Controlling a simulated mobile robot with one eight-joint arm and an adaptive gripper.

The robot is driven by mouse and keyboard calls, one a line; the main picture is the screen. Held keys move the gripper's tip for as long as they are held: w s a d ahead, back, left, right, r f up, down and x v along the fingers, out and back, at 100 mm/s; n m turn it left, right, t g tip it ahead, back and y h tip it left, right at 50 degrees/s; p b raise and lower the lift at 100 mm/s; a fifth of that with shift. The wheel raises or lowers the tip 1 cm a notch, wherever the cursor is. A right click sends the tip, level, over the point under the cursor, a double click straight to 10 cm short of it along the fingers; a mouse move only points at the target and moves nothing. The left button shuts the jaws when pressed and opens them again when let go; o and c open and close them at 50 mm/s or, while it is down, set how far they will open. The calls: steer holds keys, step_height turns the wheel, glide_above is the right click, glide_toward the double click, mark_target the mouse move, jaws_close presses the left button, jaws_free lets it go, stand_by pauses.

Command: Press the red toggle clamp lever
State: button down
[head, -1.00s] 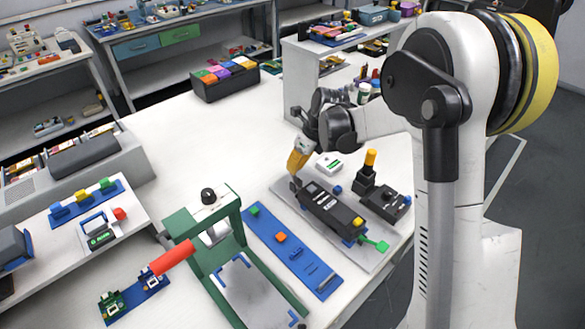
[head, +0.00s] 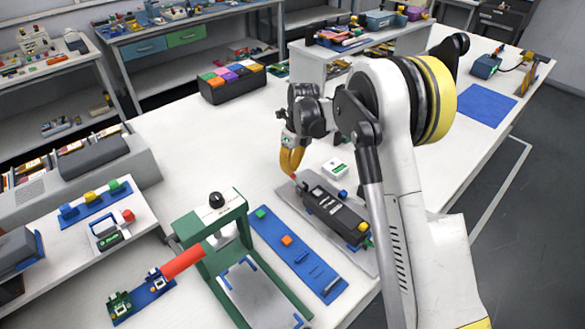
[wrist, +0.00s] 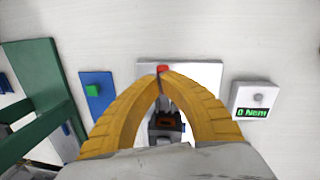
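A small red lever tip (head: 294,177) shows at the far end of the black fixture (head: 333,209), which sits on a grey plate. In the wrist view the red tip (wrist: 162,69) lies just beyond my fingertips, on a grey stem partly hidden between my fingers. My gripper (head: 291,171) has yellow fingers pointing down over that end of the fixture. In the wrist view my gripper's fingers (wrist: 159,76) meet at their tips and look shut with nothing held. I cannot tell if they touch the red tip.
A green press (head: 211,249) with a long red handle (head: 183,262) stands at left. A blue strip (head: 296,254) with small blocks lies between it and the fixture. A white meter box (head: 335,169) sits behind the fixture. White table is clear behind my gripper.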

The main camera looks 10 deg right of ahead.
steer(key=shift+w+a+f, duration=0.2)
steer(key=shift+w+f, duration=0.1)
steer(key=shift+f, duration=0.2)
stand_by(1.0)
stand_by(0.4)
step_height(320, 180, up, 12)
steer(key=d, duration=0.1)
steer(key=shift+d, duration=0.35)
steer(key=shift+w+f, duration=0.1)
